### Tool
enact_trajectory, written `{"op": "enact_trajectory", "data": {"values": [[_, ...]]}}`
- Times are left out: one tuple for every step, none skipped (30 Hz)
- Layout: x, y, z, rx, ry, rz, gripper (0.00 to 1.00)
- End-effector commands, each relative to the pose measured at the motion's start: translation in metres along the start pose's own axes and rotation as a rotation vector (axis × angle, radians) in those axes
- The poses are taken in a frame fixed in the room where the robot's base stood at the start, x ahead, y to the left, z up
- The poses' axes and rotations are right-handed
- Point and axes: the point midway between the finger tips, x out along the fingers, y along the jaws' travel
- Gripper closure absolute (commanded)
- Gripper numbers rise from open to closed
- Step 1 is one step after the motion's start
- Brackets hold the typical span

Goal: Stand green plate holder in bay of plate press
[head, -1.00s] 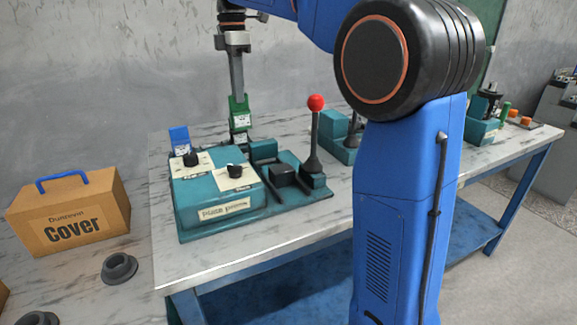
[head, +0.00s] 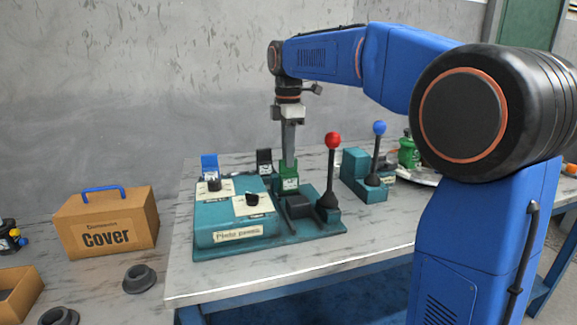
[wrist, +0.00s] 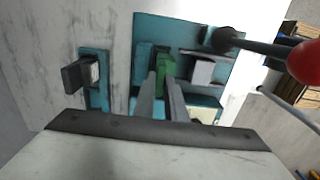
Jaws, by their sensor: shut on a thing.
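My gripper (head: 288,160) points straight down and is shut on the green plate holder (head: 288,182). The holder is upright, with a white label on its front. It is at the back of the teal plate press (head: 215,236), left of the red-knobbed lever. In the wrist view the green holder (wrist: 165,70) shows beyond the fingertips (wrist: 163,92), between a teal block (wrist: 143,62) and a pale-topped dark block (wrist: 202,70) of the press. Its lower edge is partly hidden, so I cannot tell whether it touches the bay floor.
The red-knobbed lever (head: 332,142) rises close to the right of my gripper. A blue holder (head: 210,163) and a black holder (head: 264,160) stand left of it. A blue-knobbed lever unit (head: 370,185) is to the right. A Cover box (head: 107,222) is at far left.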

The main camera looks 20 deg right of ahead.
Motion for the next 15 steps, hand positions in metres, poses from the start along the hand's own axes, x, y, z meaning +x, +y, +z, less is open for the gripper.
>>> {"op": "enact_trajectory", "data": {"values": [[0.008, -0.001, 0.000, 0.000, 0.000, -0.002, 1.00], [0.012, -0.001, 0.000, 0.000, 0.000, -0.002, 1.00], [0.018, -0.001, 0.000, 0.000, 0.000, -0.003, 1.00], [0.022, -0.001, 0.000, 0.000, 0.000, -0.002, 1.00], [0.025, 0.000, 0.000, 0.000, 0.000, -0.002, 1.00], [0.028, 0.000, 0.000, 0.000, 0.000, -0.001, 1.00], [0.030, 0.000, 0.000, 0.000, 0.000, -0.001, 1.00], [0.030, 0.000, 0.000, 0.000, 0.000, -0.001, 1.00], [0.030, 0.000, 0.000, 0.000, 0.000, 0.000, 1.00], [0.030, 0.000, 0.000, 0.000, 0.000, 0.000, 1.00], [0.030, 0.000, 0.000, 0.000, 0.000, 0.000, 1.00], [0.030, 0.000, 0.000, 0.000, 0.000, 0.000, 1.00], [0.030, 0.000, 0.000, 0.000, 0.000, 0.000, 1.00], [0.030, 0.000, 0.000, 0.000, 0.000, 0.000, 1.00], [0.031, 0.000, 0.000, 0.000, 0.000, 0.000, 1.00]]}}
